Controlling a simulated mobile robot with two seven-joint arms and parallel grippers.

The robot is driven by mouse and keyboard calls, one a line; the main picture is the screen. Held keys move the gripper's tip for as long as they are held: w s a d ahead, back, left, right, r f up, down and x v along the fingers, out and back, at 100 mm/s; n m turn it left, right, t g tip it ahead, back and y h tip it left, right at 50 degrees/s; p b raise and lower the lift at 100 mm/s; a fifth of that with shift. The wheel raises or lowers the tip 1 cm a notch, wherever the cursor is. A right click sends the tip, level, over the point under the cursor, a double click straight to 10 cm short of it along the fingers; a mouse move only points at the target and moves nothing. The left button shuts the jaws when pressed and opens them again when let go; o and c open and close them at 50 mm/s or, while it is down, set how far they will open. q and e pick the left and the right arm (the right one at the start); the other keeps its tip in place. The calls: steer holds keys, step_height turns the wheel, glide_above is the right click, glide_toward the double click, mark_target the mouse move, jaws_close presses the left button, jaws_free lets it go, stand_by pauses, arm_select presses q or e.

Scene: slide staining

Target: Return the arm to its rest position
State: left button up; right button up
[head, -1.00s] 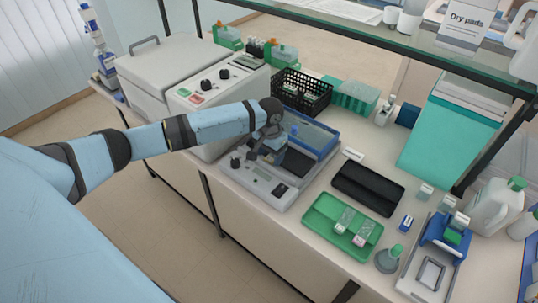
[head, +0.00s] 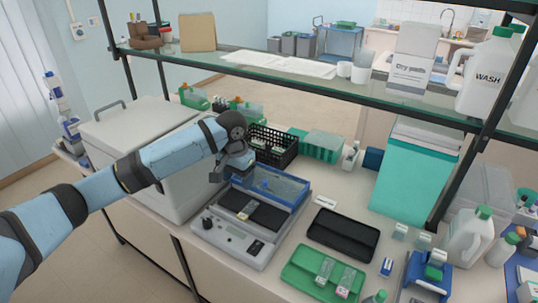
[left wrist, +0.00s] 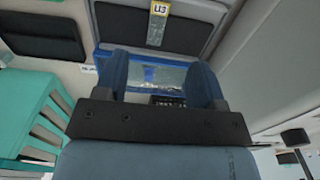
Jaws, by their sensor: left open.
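My left arm reaches in from the left in the head view. My left gripper (head: 220,176) hangs above the back left of the grey and blue device (head: 226,236). In the left wrist view its two blue fingers (left wrist: 158,82) stand apart with nothing held between them. A labelled slide (head: 246,209) lies on the dark plate of the device, apart from the gripper. The slide also shows in the left wrist view (left wrist: 158,22). My right gripper is not in view.
A large grey-white machine (head: 150,128) stands left of the device. A black basket (head: 290,148) is behind it. A black case (head: 343,236) and a green tray (head: 300,283) with slides lie to the right. A glass shelf (head: 300,86) spans the bench above.

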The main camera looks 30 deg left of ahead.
arm_select(q)
steer(key=s+d+f+m+t+h, duration=0.1)
steer(key=s+d+f+m, duration=0.1)
steer(key=s+d+f, duration=0.45)
steer(key=s+d+f+m+t+h, duration=0.1)
steer(key=s+d+f, duration=0.3)
steer(key=s+d, duration=0.45)
steer(key=s+a+n+t+y, duration=0.1)
steer(key=s+a, duration=0.1)
steer(key=s, duration=0.7)
steer(key=s+a+n+t+y, duration=0.1)
steer(key=s+a, duration=0.2)
steer(key=s, duration=0.6)
steer(key=w+d+f+t+h, duration=0.1)
steer(key=w+d+f+t, duration=0.2)
steer(key=f, duration=0.3)
steer(key=w+d+f+m+t+h+p, duration=0.1)
steer(key=w+d+f+t+h, duration=0.1)
steer(key=f, duration=0.4)
steer(key=shift+w+d+t, duration=0.45)
steer(key=shift+d+t, duration=0.45)
steer(key=shift+d, duration=0.05)
steer(key=shift+f, duration=0.1)
